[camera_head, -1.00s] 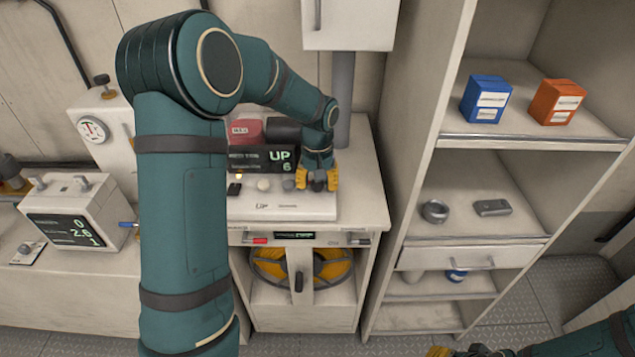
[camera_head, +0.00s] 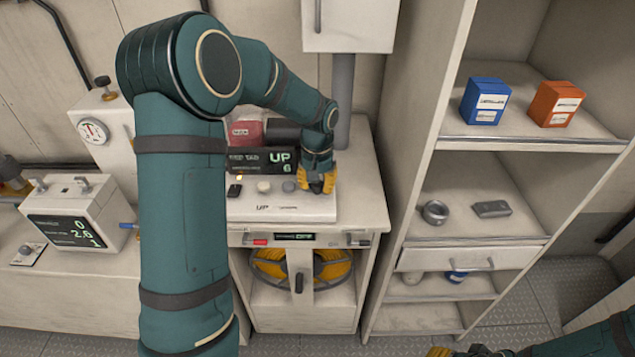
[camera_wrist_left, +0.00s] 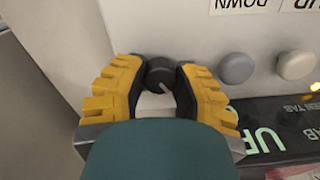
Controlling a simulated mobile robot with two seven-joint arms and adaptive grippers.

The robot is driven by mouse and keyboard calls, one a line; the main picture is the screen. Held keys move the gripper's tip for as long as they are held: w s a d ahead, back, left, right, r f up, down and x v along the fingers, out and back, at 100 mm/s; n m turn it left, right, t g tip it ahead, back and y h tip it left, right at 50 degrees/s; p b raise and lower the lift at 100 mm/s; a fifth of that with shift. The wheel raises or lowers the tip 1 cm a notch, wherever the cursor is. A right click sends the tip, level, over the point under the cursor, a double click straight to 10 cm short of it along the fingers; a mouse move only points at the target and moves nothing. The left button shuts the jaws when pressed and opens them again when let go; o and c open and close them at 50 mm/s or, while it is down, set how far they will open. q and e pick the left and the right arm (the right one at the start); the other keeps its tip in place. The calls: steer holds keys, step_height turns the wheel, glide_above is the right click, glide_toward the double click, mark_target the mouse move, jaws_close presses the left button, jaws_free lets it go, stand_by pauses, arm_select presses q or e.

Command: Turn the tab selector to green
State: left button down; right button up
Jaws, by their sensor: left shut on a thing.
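The control box (camera_head: 300,213) stands on the white cabinet, with a dark display (camera_head: 250,162) behind it reading "UP" and "6" in green. The selector is a small dark round knob (camera_wrist_left: 160,72) with a light pointer line, seen in the left wrist view. My left gripper (camera_head: 317,184) is over the right end of the box; it also shows in the left wrist view (camera_wrist_left: 160,84), shut with a finger on each side of the knob. In the head view the gripper hides the knob. My right gripper (camera_head: 462,352) is cut off at the bottom edge.
A cream button (camera_head: 263,186), a grey button (camera_head: 289,186) and a black switch (camera_head: 234,190) sit left of the gripper. An open shelf unit (camera_head: 500,145) stands to the right, holding blue (camera_head: 485,100) and orange (camera_head: 556,103) boxes. A grey pipe (camera_head: 343,98) rises behind my wrist.

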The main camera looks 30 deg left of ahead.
arm_select(q)
steer(key=m+p, duration=0.1)
steer(key=m, duration=0.6)
steer(key=m+p, duration=0.1)
steer(key=m, duration=0.2)
steer(key=shift+m, duration=0.4)
steer(key=shift+m+p, duration=0.45)
steer(key=shift+m, duration=1.15)
steer(key=c, duration=0.9)
jaws_free()
steer(key=shift+r, duration=0.1)
